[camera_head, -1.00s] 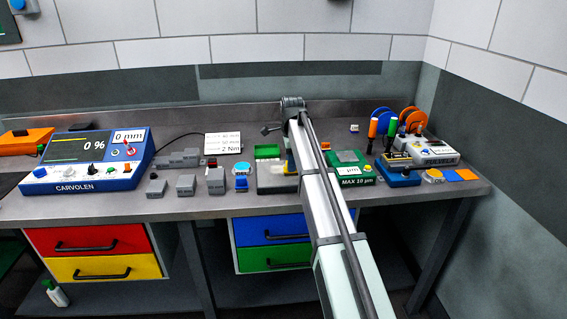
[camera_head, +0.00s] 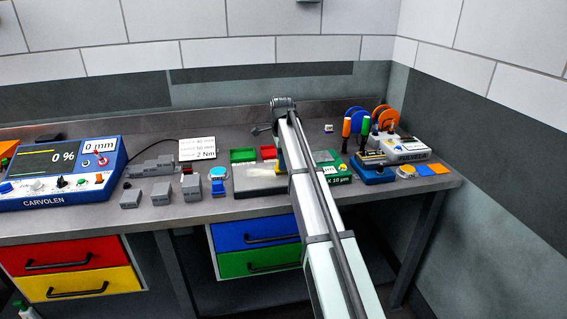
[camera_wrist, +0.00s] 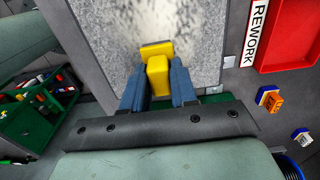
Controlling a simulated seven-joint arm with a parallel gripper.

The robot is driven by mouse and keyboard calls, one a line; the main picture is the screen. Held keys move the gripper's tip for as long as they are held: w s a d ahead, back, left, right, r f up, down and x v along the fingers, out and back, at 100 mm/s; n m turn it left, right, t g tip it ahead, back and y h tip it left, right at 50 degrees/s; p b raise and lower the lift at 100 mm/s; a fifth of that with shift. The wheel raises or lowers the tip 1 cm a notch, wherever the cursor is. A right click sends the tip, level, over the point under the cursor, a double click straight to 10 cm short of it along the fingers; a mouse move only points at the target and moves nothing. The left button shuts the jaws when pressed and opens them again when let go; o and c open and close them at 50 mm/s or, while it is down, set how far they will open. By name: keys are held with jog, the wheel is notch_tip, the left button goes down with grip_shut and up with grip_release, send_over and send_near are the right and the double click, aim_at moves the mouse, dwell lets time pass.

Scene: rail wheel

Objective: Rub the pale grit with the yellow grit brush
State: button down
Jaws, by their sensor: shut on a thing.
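My gripper (camera_wrist: 158,84) is shut on the yellow grit brush (camera_wrist: 158,72), which sits between its two blue fingers. The brush's wide yellow head lies over a speckled grey plate (camera_wrist: 205,62) in the wrist view; I cannot tell whether it touches. A pale, whitish patch of grit (camera_wrist: 135,22) covers the plate's middle, just beyond the brush head. In the head view the plate (camera_head: 245,186) lies on the bench with the pale grit (camera_head: 262,170) on top. The brush shows as a small yellow bit beside my arm; the fingers are mostly hidden there.
A red tray (camera_wrist: 285,45) beside a REWORK label and a green tray (camera_head: 243,155) lie behind the plate. A green MAX 10 µm block (camera_head: 335,172) stands right of my arm. Grey blocks (camera_head: 160,190) and a blue CARVOLEN console (camera_head: 65,170) stand left.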

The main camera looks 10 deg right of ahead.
jog(key=shift+a, duration=6.5)
jog(key=shift+w, duration=0.45)
jog(key=shift+w+d, duration=0.15)
jog(key=shift+w, duration=0.1)
jog(key=shift+s+d, duration=0.15)
jog(key=shift+d, duration=6.7)
jog(key=shift+d+r, duration=0.1)
jog(key=shift+r, duration=0.05)
notch_tip(320, 180, up, 8)
jog(key=shift+d, duration=0.1)
